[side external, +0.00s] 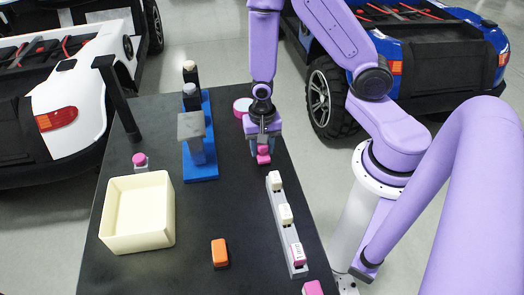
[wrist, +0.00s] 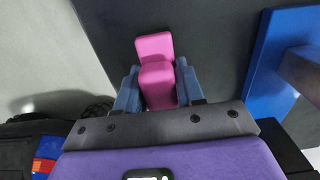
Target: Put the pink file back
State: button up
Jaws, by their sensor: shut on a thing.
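My gripper (side external: 263,148) is at the right side of the black table, beyond the far end of the grey rail. It points down and is shut on a pink block-shaped thing (side external: 263,157), which I take to be the pink file. In the wrist view the pink file (wrist: 157,82) sits between the two blue-grey fingers of my gripper (wrist: 157,92), its far part sticking out past them. I cannot tell whether it touches the table. The long grey rail (side external: 282,232) holds white blocks (side external: 285,214) and a pink-and-white one (side external: 297,253) near its close end.
A blue-based stand (side external: 202,170) is left of my gripper; its blue base also shows in the wrist view (wrist: 262,75). A cream bin (side external: 138,212), pink button (side external: 140,161), orange block (side external: 219,252) and another pink block (side external: 312,288) are on the table (side external: 240,200).

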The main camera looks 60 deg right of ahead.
jog(key=shift+f, duration=0.95)
jog(key=shift+f, duration=0.15)
jog(key=o, duration=1.1)
